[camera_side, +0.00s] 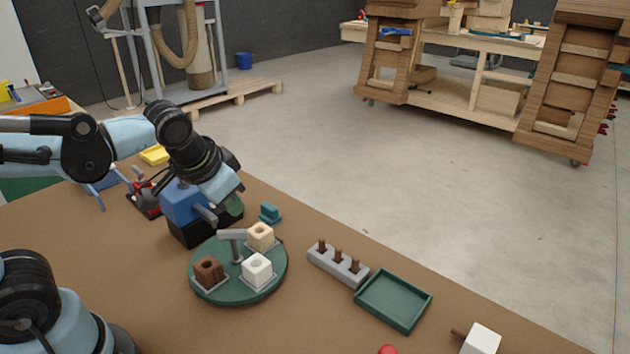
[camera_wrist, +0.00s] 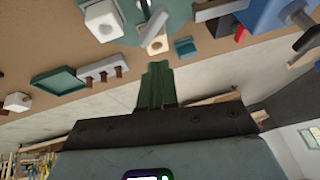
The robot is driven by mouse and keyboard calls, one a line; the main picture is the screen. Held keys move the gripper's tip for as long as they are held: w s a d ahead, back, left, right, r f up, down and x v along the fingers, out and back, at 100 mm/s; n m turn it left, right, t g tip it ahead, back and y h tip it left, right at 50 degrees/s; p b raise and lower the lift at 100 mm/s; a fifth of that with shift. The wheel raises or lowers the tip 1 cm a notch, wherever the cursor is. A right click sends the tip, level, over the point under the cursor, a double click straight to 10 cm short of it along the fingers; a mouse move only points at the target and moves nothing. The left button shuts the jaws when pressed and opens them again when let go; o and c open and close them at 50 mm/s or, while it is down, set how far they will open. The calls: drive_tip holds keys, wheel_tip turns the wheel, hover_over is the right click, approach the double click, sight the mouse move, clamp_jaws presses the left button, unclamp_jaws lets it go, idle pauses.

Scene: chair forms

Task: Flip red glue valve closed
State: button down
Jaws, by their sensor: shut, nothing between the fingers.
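My gripper (camera_side: 234,204) has green fingers and points down beside a blue block-shaped unit (camera_side: 183,202) on a black base. In the wrist view the green fingers (camera_wrist: 157,84) are together and empty. A small red part (camera_wrist: 240,33) shows at the edge of the blue unit (camera_wrist: 268,14) in the wrist view, apart from the fingers; it may be the glue valve. I cannot tell its position. In the side view my arm and the blue unit hide that spot. A grey lever-like part (camera_side: 206,214) is at the blue unit's front.
A green round turntable (camera_side: 240,294) holds brown, white and pale blocks near the gripper. A grey pegged rack (camera_side: 325,262), a green tray (camera_side: 394,300), a white block (camera_side: 482,339) and a red knob (camera_side: 388,349) lie to the right. A teal block (camera_side: 270,212) stands behind the turntable.

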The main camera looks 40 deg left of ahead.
drive_tip(key=w+g+y, duration=0.1)
drive_tip(key=w+y, duration=0.1)
drive_tip(key=w+a+g+y, duration=0.1)
drive_tip(key=w+y, duration=0.1)
drive_tip(key=w+a+g+y, duration=0.1)
drive_tip(key=g+y, duration=0.1)
drive_tip(key=shift+w+f, duration=0.25)
drive_tip(key=shift+w, duration=0.15)
drive_tip(key=shift+w+d+f+n+g+y, duration=0.1)
drive_tip(key=shift+w+f+n+g+y, duration=0.05)
drive_tip(key=shift+w+g+y, duration=0.25)
drive_tip(key=shift+w+d+f+n+g+y, duration=0.15)
drive_tip(key=shift+w+g+y, duration=0.1)
drive_tip(key=shift+y, duration=0.25)
drive_tip(key=shift+a, duration=0.1)
drive_tip(key=shift+a, duration=0.1)
